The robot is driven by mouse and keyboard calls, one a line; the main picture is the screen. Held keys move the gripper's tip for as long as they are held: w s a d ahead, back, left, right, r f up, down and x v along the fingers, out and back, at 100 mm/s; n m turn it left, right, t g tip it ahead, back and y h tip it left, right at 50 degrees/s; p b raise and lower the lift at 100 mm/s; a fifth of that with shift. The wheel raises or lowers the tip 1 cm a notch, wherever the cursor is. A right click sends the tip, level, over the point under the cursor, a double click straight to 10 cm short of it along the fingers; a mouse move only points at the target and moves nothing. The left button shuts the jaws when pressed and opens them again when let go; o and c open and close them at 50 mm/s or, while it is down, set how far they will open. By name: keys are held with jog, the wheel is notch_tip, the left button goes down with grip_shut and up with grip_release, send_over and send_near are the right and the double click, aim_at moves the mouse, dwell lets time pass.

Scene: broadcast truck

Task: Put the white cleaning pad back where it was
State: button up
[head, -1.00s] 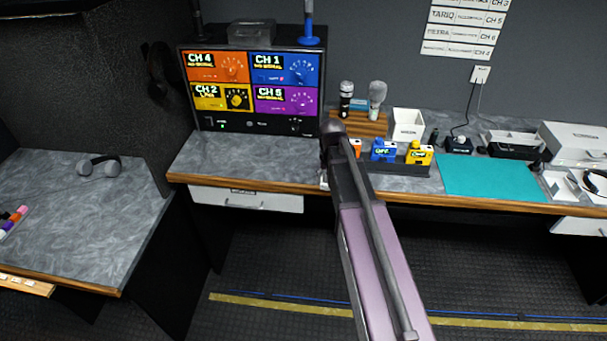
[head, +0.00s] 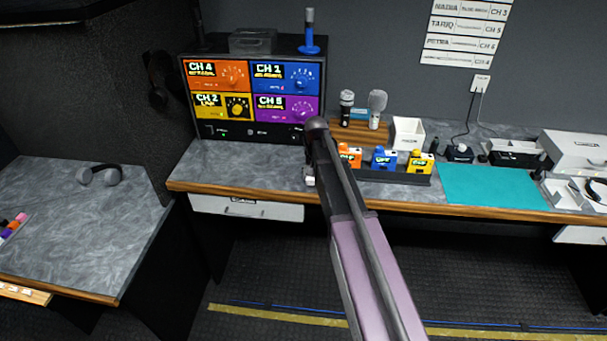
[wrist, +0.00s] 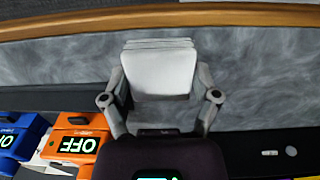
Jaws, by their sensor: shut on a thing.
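The white cleaning pad (wrist: 160,75) is a pale block between the two fingers of my gripper (wrist: 160,85) in the wrist view. My gripper is shut on it, over the grey counter (wrist: 255,65). In the head view my arm hides most of the gripper; only a small pale part (head: 309,174) shows beside the arm, near the counter's front edge. I cannot tell whether the pad touches the counter.
An orange pack (head: 348,155), a blue pack (head: 383,157) and a yellow pack (head: 420,162) stand right of my arm. The channel panel (head: 253,133) stands behind, to the left. The counter's left part (head: 235,165) is clear. A teal mat (head: 500,187) lies right.

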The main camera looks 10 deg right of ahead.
jog(key=w, duration=0.2)
jog(key=w+a, duration=0.1)
jog(key=w, duration=0.1)
jog(key=w+a, duration=0.1)
jog(key=shift+w+a+f, duration=0.2)
jog(key=shift+w+f, duration=0.1)
jog(key=shift+w, duration=0.1)
jog(key=shift+w+a, duration=0.1)
jog(key=shift+w, duration=0.15)
jog(key=shift+w+a+f+b, duration=0.15)
jog(key=shift+w+f+b, duration=0.3)
jog(key=shift+b, duration=0.25)
jog(key=shift+s+f+b, duration=0.1)
jog(key=shift+f+b, duration=1.3)
jog(key=shift+f, duration=0.15)
jog(key=o, duration=0.8)
jog(key=shift+o, duration=0.2)
